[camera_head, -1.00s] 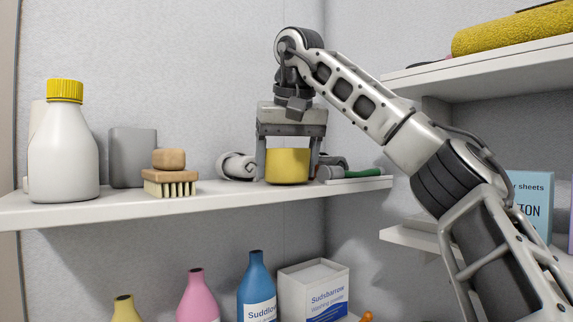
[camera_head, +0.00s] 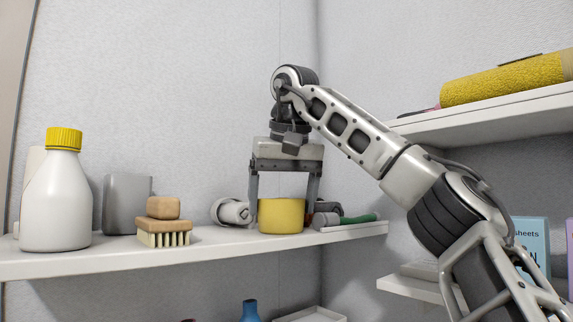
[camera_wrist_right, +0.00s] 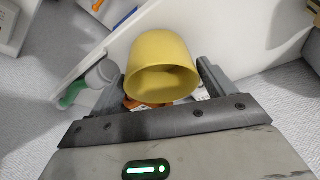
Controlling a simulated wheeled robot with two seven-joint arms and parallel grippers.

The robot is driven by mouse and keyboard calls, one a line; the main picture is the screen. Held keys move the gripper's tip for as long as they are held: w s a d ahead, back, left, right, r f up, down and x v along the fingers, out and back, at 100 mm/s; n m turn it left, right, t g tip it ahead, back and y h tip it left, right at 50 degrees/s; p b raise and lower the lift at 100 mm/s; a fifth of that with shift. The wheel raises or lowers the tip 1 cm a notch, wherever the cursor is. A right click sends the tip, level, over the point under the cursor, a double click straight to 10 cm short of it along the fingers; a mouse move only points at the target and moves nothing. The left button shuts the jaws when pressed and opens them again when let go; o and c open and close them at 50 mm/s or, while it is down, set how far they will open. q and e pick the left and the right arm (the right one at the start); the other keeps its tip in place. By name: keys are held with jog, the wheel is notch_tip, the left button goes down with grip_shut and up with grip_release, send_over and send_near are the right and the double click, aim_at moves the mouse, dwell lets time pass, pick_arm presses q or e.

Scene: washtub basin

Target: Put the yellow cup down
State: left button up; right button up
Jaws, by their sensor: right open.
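The yellow cup (camera_head: 281,217) stands upright on the white shelf (camera_head: 150,257) in the head view. My right gripper (camera_head: 283,205) points down over it, open, with one finger on each side of the cup. There is a clear gap between the gripper's palm and the cup's rim. In the right wrist view the cup (camera_wrist_right: 160,62) shows its open mouth towards the camera, between the two spread fingers. My left gripper is not in view.
A white bottle with a yellow cap (camera_head: 58,195), a grey container (camera_head: 127,204) and a brush (camera_head: 163,231) with a brown block (camera_head: 163,207) stand to the left. Grey items (camera_head: 232,212) and a green-handled tool (camera_head: 358,218) lie close beside the cup.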

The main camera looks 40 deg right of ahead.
jog(key=v, duration=0.9)
jog(key=shift+r, duration=0.3)
